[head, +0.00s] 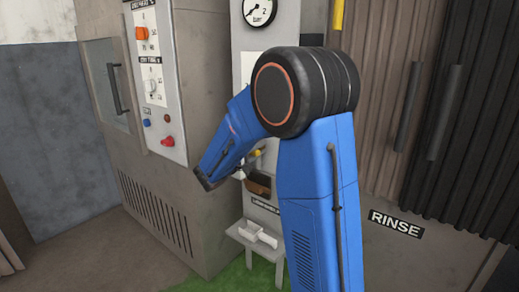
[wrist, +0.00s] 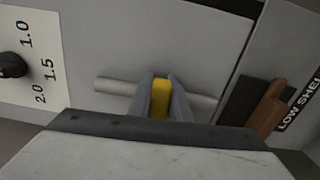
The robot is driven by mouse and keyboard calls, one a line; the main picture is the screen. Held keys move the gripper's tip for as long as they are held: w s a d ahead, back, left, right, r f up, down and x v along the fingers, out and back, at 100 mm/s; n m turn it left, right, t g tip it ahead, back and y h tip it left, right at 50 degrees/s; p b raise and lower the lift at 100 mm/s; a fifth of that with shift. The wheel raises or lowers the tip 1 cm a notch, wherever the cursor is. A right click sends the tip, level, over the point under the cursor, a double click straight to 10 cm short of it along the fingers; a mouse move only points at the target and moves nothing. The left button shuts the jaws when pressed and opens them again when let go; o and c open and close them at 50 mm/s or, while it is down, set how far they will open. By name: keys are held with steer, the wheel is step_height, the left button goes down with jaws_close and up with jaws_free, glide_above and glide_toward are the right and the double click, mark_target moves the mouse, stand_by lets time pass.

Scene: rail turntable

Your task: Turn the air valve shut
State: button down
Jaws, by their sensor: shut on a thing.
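The air valve shows in the wrist view as a yellow lever (wrist: 161,98) in front of a grey horizontal pipe (wrist: 118,87). My gripper (wrist: 161,88) is shut on the yellow lever, with one grey finger on each side. In the picture the lever lies across the pipe's line, but its exact turn is hard to tell because the fingers and gripper body hide much of it. In the head view my gripper (head: 240,173) is at the narrow grey panel, and a small yellow part (head: 257,152) shows beside it.
A round gauge (head: 259,11) sits at the panel's top. A black knob (wrist: 12,66) with a number scale is left of the pipe. A brown-handled brush (wrist: 271,108) is to the right. A small grey stand (head: 256,240) is below. A control cabinet (head: 160,80) stands left.

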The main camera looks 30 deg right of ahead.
steer(key=shift+f+m, duration=0.15)
steer(key=shift+m, duration=0.25)
steer(key=c, duration=1.6)
jaws_free()
steer(key=shift+c, duration=0.2)
steer(key=v, duration=1.7)
steer(key=shift+a, duration=0.2)
steer(key=shift+s, duration=0.15)
